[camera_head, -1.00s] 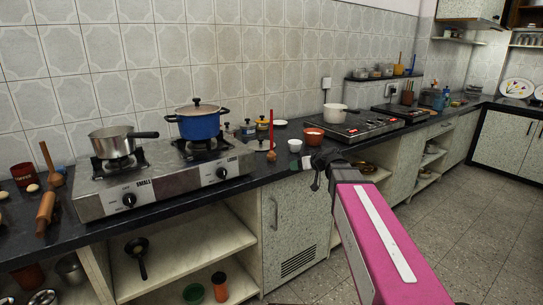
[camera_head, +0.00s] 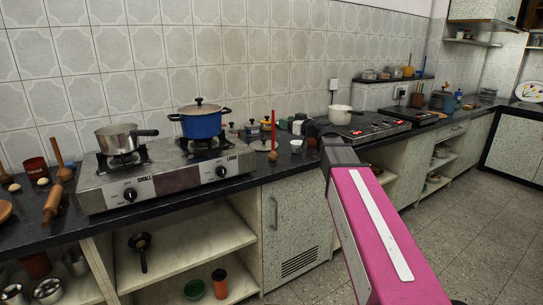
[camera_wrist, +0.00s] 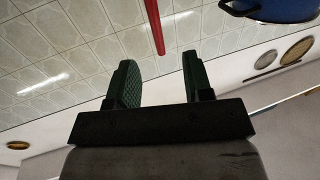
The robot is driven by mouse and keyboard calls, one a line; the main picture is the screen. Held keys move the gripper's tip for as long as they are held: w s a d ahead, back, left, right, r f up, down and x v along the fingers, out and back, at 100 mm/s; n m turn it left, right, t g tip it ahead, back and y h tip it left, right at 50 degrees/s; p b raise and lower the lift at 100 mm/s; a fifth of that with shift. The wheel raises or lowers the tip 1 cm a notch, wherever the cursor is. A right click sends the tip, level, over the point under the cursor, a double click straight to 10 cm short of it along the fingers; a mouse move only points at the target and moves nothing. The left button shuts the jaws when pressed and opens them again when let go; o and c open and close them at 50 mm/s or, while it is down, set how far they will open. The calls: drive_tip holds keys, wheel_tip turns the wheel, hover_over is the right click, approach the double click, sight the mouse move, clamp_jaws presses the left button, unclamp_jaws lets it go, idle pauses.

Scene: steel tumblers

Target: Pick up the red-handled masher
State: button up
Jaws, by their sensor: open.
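The red-handled masher stands upright on the dark counter, right of the stove. In the head view its thin red handle (camera_head: 273,130) points up and its brown rounded lower end (camera_head: 273,156) is near the counter's front edge. My gripper (camera_head: 290,125) is open and empty, just right of the handle and at about its height. In the wrist view, the gripper's two green fingers (camera_wrist: 156,78) are spread. The red handle (camera_wrist: 154,25) shows beyond the fingertips, in line with the gap and nearer the left finger. Its lower end is out of that view.
A two-burner stove (camera_head: 166,177) holds a steel pot (camera_head: 116,139) and a blue pot (camera_head: 200,125), left of the masher. Small jars (camera_head: 250,128) stand behind it. A white bowl (camera_head: 296,146) is to its right, and a white pan (camera_head: 340,114) is farther right.

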sight(273, 136)
drive_tip(key=x, duration=1)
drive_tip(key=shift+w+f, duration=0.15)
drive_tip(key=shift+w, duration=0.2)
clamp_jaws()
